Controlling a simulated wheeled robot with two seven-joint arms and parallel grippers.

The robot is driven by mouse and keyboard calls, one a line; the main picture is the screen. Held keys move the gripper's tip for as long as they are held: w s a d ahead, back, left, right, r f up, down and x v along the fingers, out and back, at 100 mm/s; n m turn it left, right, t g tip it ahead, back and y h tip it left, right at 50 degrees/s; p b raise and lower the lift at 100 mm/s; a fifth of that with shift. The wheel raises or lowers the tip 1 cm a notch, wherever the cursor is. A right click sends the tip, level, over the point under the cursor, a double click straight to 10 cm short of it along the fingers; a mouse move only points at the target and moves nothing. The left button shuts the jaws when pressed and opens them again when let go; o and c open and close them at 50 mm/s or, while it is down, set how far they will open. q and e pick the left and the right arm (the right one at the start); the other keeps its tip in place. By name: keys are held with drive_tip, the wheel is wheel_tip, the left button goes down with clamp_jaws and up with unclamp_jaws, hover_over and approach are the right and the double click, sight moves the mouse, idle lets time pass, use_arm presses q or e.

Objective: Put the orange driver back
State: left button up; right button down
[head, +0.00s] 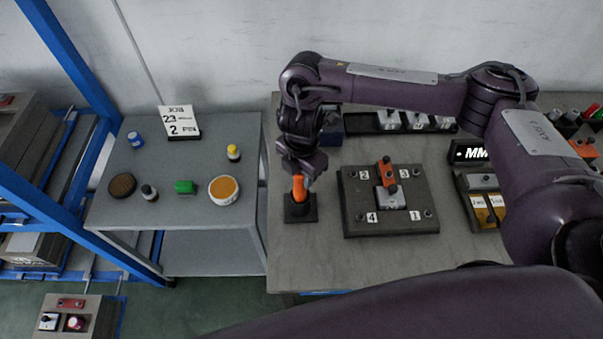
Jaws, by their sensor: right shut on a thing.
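The orange driver (299,189) stands upright at the black square holder (300,208) near the left edge of the workbench. My right gripper (302,172) points down from above and is shut on the top of the driver. The driver's lower end is hidden in or behind the holder, so I cannot tell how deep it sits. My left gripper is not in view.
A dark mould plate (360,222) with numbered corners and an orange and grey part lies right of the holder. A black tray (363,125) stands behind it. A grey side table (150,220) with small containers stands left, across a narrow gap.

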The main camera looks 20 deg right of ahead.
drive_tip(key=c, duration=1.6)
unclamp_jaws()
drive_tip(key=shift+f, duration=0.15)
drive_tip(key=o, duration=0.5)
drive_tip(key=shift+w+r, duration=0.1)
drive_tip(key=shift+r, duration=0.55)
wheel_tip(320, 180, up, 11)
drive_tip(key=shift+r+p, duration=0.1)
drive_tip(key=shift+p, duration=0.35)
drive_tip(key=shift+a, duration=0.1)
